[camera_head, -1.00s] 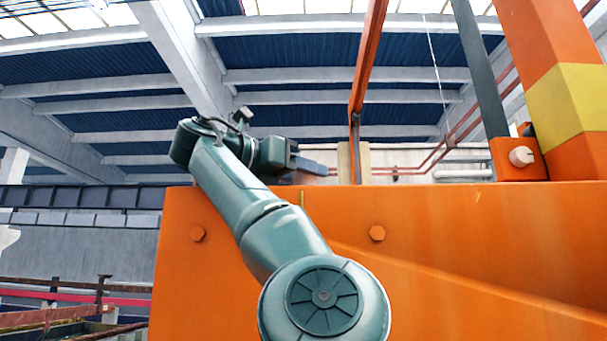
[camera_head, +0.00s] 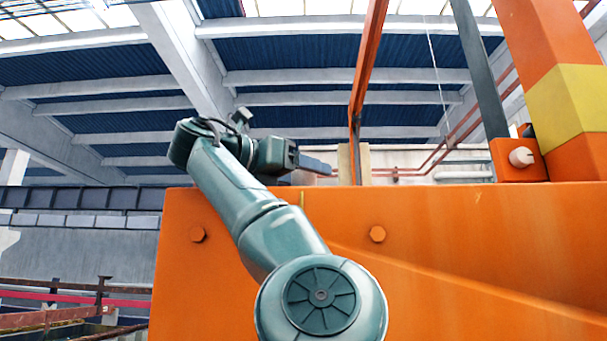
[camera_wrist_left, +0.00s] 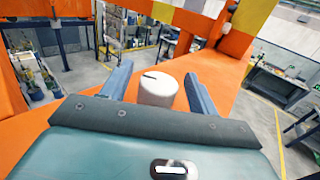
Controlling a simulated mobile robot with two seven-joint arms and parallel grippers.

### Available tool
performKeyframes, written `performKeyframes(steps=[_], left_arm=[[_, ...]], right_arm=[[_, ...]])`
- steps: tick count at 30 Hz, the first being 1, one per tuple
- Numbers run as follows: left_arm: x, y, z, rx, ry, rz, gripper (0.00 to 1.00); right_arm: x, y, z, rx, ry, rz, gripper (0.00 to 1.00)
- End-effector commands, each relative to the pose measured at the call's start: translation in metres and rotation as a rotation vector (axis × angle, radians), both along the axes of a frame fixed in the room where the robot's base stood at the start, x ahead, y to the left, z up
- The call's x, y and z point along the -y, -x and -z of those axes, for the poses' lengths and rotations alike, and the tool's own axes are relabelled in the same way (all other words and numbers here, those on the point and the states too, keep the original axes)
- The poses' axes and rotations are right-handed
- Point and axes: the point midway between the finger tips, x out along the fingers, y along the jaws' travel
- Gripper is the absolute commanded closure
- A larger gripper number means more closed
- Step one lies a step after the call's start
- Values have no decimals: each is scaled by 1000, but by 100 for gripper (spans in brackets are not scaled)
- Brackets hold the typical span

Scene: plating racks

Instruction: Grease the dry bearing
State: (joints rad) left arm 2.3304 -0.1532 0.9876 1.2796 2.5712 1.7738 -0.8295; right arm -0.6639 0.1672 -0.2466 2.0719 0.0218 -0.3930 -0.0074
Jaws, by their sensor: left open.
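My left gripper (camera_head: 316,167) is at the top edge of a large orange steel body (camera_head: 260,260) in the head view. In the left wrist view my left gripper (camera_wrist_left: 157,73) is open, its two blue-grey fingers apart. A short off-white cylinder (camera_wrist_left: 158,90) with a dark mark on its top stands upright between the fingers on an orange surface. I see gaps between it and both fingers. I cannot tell which part is the dry bearing. My right gripper is in neither view.
A white round knob (camera_head: 521,157) sticks out of an orange block at the right. An orange-and-yellow beam (camera_head: 568,95) and a thin orange post (camera_head: 366,70) rise above the body. A workbench (camera_wrist_left: 275,83) stands on the floor at the right in the wrist view.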

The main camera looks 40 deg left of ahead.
Motion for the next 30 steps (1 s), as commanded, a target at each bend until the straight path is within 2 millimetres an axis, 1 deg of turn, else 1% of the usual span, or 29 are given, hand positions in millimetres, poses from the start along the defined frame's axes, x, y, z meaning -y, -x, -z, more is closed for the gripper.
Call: performKeyframes(steps=[5,7,12,15,18,21,24,30], left_arm=[[-5,26,2,6,1,-3,40],[-8,42,2,7,1,-2,40],[-15,80,2,6,1,-3,40],[-19,99,1,5,1,-2,40],[-21,113,1,3,2,-2,40],[-23,122,0,2,0,-1,40],[-23,126,0,1,-1,-1,40],[-23,127,0,1,0,-1,40]], right_arm=[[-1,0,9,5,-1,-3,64],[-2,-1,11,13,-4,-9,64],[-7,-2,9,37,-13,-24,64],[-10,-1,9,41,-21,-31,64],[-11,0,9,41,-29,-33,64],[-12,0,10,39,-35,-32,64],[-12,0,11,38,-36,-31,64],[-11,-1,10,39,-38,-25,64]])
